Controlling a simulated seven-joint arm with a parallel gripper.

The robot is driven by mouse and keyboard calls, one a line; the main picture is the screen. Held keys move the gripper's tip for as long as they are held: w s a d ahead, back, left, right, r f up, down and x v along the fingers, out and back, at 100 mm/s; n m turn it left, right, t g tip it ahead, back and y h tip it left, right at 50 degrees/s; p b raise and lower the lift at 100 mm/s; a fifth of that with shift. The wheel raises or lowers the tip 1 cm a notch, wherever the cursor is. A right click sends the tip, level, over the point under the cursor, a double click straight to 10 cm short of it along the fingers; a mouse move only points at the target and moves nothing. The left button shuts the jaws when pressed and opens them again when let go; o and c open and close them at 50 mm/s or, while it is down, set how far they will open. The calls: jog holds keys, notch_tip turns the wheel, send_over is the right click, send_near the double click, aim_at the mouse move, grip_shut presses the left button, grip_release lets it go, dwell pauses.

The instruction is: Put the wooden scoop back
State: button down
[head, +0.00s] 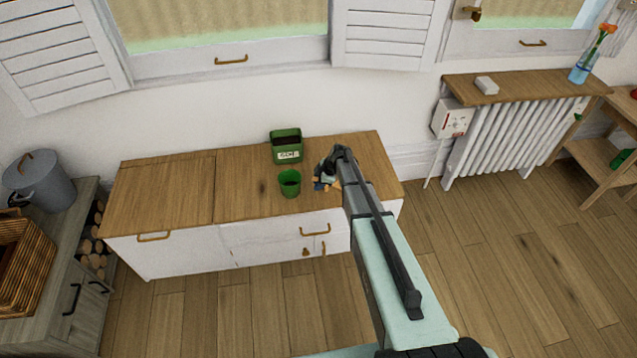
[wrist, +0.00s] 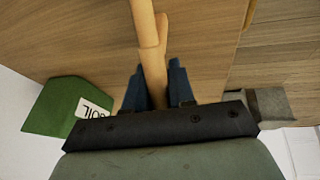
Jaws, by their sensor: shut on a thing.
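The wooden scoop (wrist: 150,55) is a light-wood rod in the wrist view, running up from between my fingers past the top edge. My gripper (wrist: 154,88), with blue fingers, is shut on it. In the head view my gripper (head: 322,184) is over the right part of the wooden cabinet top, and only a small bit of the scoop (head: 336,186) shows beside the fingers. The scoop's full shape is hidden. A green soil box (head: 287,155) stands behind and left of my gripper; it also shows in the wrist view (wrist: 62,108).
A small green pot (head: 290,183) stands on the cabinet top (head: 180,190), just left of my gripper. The left part of the top is clear. A radiator with a shelf (head: 530,88) stands right. A grey cabinet with a lidded pot (head: 45,182) is at far left.

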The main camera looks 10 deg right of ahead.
jog(key=c, duration=1)
grip_release()
jog(key=shift+o, duration=0.2)
jog(key=v, duration=1.2)
jog(key=s+a+f+m+g+h, duration=0.15)
jog(key=s+f+m, duration=0.25)
jog(key=s+f, duration=0.7)
jog(key=s+a+f+m+g, duration=0.25)
jog(key=s+f+m, duration=0.25)
jog(key=s, duration=1.3)
jog(key=s+f+m+g+h, duration=0.1)
jog(key=s+m, duration=0.3)
jog(key=s, duration=0.9)
jog(key=s+d+f+m+g+h, duration=0.1)
jog(key=s+m+g, duration=0.3)
jog(key=s, duration=1)
jog(key=shift+d+f+h, duration=0.3)
jog(key=shift+f+h, duration=0.05)
jog(key=shift+f, duration=0.3)
